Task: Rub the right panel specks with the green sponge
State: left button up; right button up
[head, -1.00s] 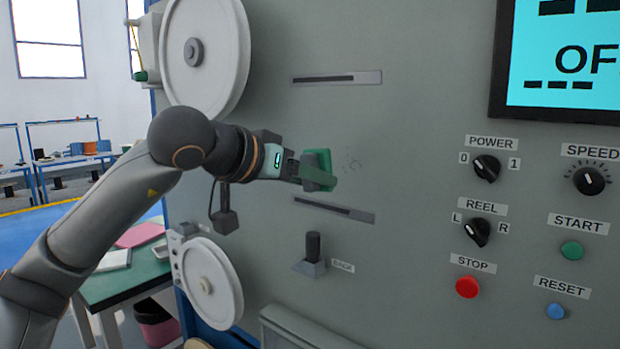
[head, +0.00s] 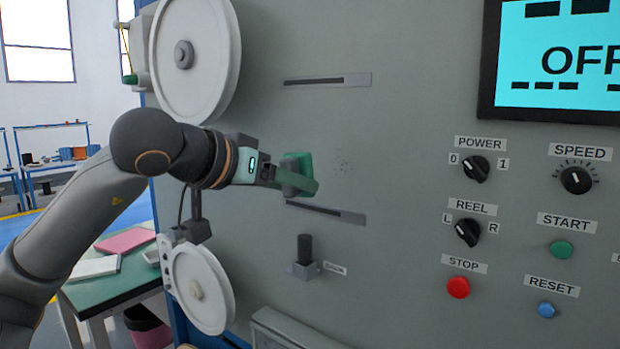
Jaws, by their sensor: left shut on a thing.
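My left gripper (head: 285,178) comes in from the left and is shut on the green sponge (head: 305,163). The sponge is at the grey machine panel (head: 400,120); I cannot tell whether it touches the surface. The gripper fingers partly hide the sponge. My right gripper is not in view.
Two slots flank the specks, an upper slot (head: 327,80) and a lower slot (head: 326,211). A black lever (head: 304,249) sticks out below. Knobs and buttons, including the red stop button (head: 458,287), sit to the right. White reels (head: 195,55) stand at left.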

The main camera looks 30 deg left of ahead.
aim_at(353, 179)
pick_arm(q)
jog(key=shift+w+r+p, duration=0.1)
jog(key=shift+w+p, duration=0.2)
jog(key=shift+w, duration=0.1)
jog(key=w, duration=0.1)
jog(key=w+p, duration=0.1)
jog(key=w, duration=0.1)
jog(key=w+p, duration=0.1)
jog(key=shift+w+d, duration=0.45)
jog(key=shift+w, duration=0.55)
jog(key=shift+w+d+p, duration=0.15)
jog(key=shift+w+p, duration=0.65)
jog(key=shift+w, duration=0.2)
jog(key=shift+d, duration=0.1)
jog(key=shift+s+d, duration=0.15)
jog(key=shift+d, duration=0.8)
jog(key=shift+s+d, duration=0.15)
jog(key=shift+d, duration=0.75)
